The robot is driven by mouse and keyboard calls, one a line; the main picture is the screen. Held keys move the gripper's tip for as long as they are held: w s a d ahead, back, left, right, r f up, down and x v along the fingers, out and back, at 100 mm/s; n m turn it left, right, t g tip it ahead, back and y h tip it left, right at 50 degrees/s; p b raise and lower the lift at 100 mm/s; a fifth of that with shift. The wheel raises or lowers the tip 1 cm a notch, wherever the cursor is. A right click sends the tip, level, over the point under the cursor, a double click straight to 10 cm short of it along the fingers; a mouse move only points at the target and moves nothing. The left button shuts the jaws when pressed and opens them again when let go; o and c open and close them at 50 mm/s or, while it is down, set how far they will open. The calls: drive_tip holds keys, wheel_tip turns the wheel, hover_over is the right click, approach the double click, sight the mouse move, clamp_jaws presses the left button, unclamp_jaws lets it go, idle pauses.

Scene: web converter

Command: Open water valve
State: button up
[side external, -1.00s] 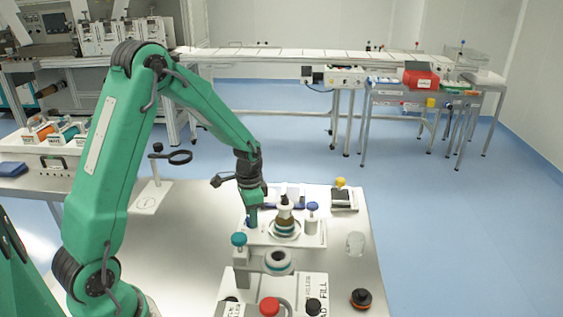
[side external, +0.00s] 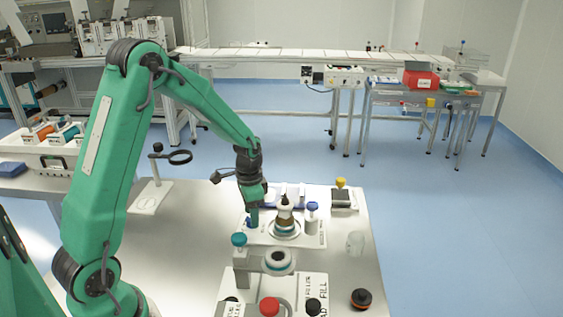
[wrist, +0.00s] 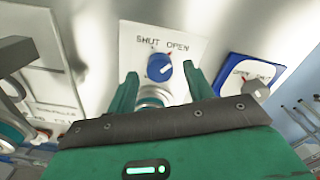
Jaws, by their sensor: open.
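A round blue knob (wrist: 159,67) with a white pointer mark sits on a white plate (wrist: 190,50) lettered SHUT and OPEN, in the wrist view. Which of the two words the mark indicates is hard to tell. My gripper (wrist: 160,82) is open, its green fingers on either side of the knob's near side. Contact cannot be made out. In the side view my gripper (side external: 253,214) points down at the left of the white unit, beside a small blue knob (side external: 248,224) that it partly hides.
A blue-bordered plate (wrist: 248,72) marked OPEN and SHUT, with a pale knob (wrist: 259,90), lies to the right in the wrist view. A brown-and-white bottle (side external: 285,212) and a blue-topped post (side external: 312,216) stand close by.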

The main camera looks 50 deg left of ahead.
wheel_tip(320, 180, up, 7)
drive_tip(key=shift+f, duration=0.1)
idle(0.3)
idle(0.4)
drive_tip(key=shift+s+d+r, duration=0.1)
drive_tip(key=shift+d+r, duration=0.05)
drive_tip(key=shift+r, duration=0.2)
drive_tip(key=s+d+r+n+t, duration=0.2)
drive_tip(key=s+d+r, duration=0.3)
drive_tip(key=s, duration=0.3)
drive_tip(key=s+d+r+n+t, duration=0.2)
drive_tip(key=s+d+r, duration=0.3)
drive_tip(key=s+r, duration=0.3)
drive_tip(key=shift+s+d+r+t, duration=0.2)
drive_tip(key=shift+s+r+t, duration=0.05)
drive_tip(key=shift+s+t, duration=0.55)
